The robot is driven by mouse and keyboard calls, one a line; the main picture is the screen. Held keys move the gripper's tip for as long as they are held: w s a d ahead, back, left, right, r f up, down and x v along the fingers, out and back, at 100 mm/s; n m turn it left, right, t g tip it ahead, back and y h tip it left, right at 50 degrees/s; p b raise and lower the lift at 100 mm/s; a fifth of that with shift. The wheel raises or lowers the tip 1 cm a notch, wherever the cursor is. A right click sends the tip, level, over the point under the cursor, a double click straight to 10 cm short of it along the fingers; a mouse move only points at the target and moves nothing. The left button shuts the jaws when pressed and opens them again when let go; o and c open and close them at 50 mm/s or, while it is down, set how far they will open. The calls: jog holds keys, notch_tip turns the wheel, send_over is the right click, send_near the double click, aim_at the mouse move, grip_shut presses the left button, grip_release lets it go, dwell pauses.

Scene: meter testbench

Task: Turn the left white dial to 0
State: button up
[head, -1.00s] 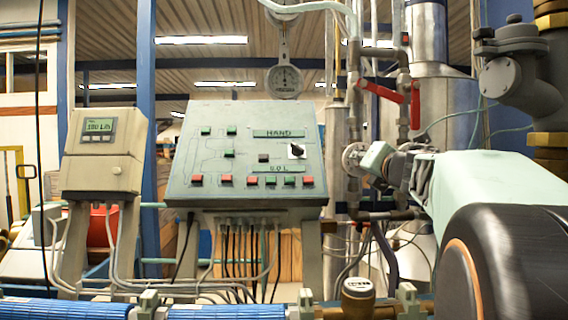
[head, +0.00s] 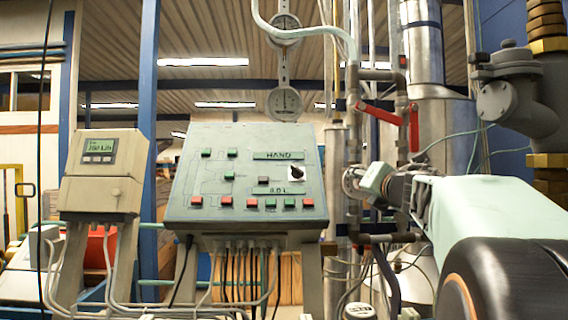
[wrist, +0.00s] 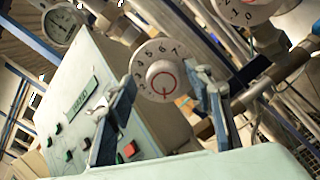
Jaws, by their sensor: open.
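The left white dial (wrist: 150,54) faces me in the wrist view. It is round, with black digits around its rim and a red ring at its hub. Digits around 4 to 7 are along its upper part; I cannot tell which setting it marks. My gripper (wrist: 157,88) is open, with one blue finger with a grey tip on each side of the dial's lower half. I cannot tell whether the tips touch it. A second white dial (wrist: 243,10) is cut off at the upper right. In the head view my arm reaches in from the right, and I cannot make out the dial faces.
A control panel (head: 210,180) with red and green buttons and a black switch stands left of my arm. A meter box (head: 103,165) is farther left. Pipes with a red-handled valve (head: 378,115) rise just beyond my gripper. A round gauge (head: 285,103) hangs behind the panel.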

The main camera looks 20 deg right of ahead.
notch_tip(320, 180, up, 10)
jog(key=shift+f, duration=0.2)
dwell(0.4)
jog(key=shift+s, duration=0.1)
dwell(0.4)
